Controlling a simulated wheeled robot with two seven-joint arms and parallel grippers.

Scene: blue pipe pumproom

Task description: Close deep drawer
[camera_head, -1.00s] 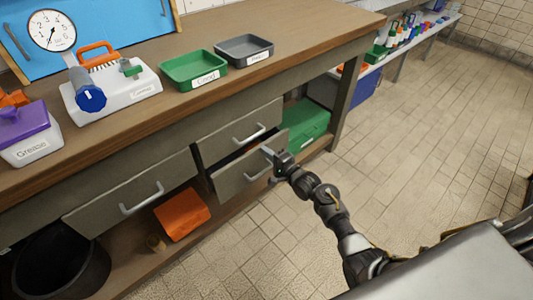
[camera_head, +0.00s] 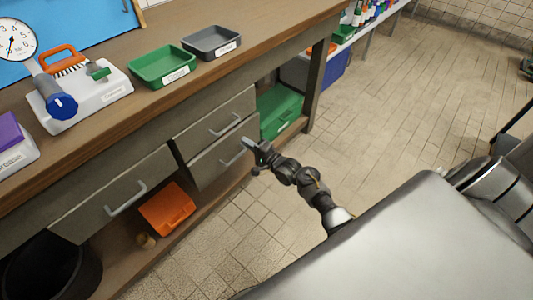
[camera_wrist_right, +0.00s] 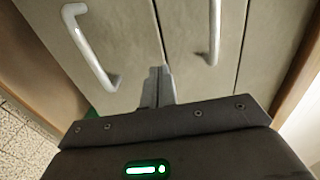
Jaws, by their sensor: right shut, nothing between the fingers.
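The deep drawer (camera_head: 208,172) is the lower grey front in the right-hand stack under the bench, with a light bar handle (camera_head: 234,158). Its front looks about flush with the upper drawer (camera_head: 200,132), with no clear gap showing. My right gripper (camera_head: 248,144) is shut and empty, its tips at the drawer's upper right part, beside the handle. In the right wrist view the shut fingers (camera_wrist_right: 157,88) point at the lower drawer front (camera_wrist_right: 120,25), near the seam between the fronts; contact is hard to tell. My left gripper is not in view.
A wide drawer (camera_head: 112,195) is to the left, above an orange bin (camera_head: 167,208). A green box (camera_head: 280,112) sits on the lower shelf to the right. Trays (camera_head: 162,67) stand on the bench top (camera_head: 230,70). The tiled floor (camera_head: 425,100) to the right is open.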

